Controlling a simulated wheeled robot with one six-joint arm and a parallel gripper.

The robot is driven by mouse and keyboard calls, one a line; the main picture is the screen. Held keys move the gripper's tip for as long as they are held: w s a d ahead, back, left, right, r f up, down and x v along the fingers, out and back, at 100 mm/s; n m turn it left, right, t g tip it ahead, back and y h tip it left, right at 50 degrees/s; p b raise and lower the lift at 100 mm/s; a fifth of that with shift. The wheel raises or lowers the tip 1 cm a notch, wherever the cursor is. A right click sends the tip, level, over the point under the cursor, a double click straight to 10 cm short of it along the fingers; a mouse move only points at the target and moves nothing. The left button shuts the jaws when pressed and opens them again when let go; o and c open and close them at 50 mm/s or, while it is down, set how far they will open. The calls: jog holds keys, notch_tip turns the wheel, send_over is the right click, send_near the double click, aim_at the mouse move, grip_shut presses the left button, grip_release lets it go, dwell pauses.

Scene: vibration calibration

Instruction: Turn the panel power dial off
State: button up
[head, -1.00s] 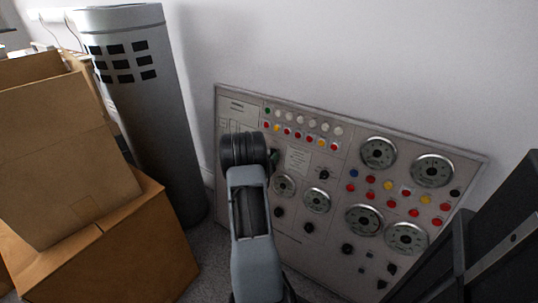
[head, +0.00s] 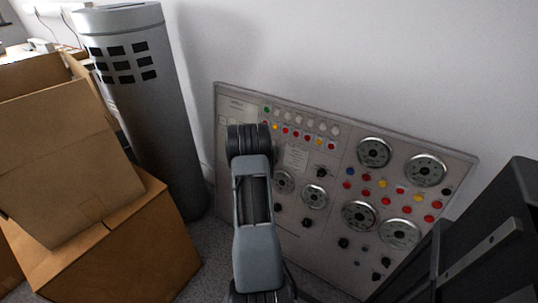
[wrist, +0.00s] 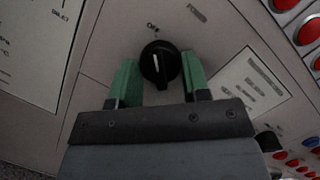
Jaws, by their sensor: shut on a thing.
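The black power dial (wrist: 160,62) sits on the grey panel (wrist: 105,75) in the wrist view, below a printed OFF label (wrist: 152,27). A white line on the dial runs nearly upright, its upper end leaning slightly left, roughly toward OFF. My gripper (wrist: 160,76) has one green finger on each side of the dial and is shut on it. In the head view the panel (head: 318,238) leans by the wall, and my arm hides the dial and the fingers.
Cardboard boxes (head: 115,245) are stacked at the left, with a grey cylinder (head: 150,120) behind them. A black object (head: 485,245) stands at the right. Several gauges, buttons and knobs cover the panel's right part. Red buttons (wrist: 308,32) show at the wrist view's upper right.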

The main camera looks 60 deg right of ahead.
dwell(0.4)
jog(key=o, duration=0.9)
jog(key=s+a, duration=0.1)
jog(key=a, duration=0.3)
jog(key=a+p, duration=0.1)
jog(key=a, duration=0.4)
jog(key=s+a+p, duration=0.1)
jog(key=a, duration=0.3)
jog(key=shift+s+a, duration=0.3)
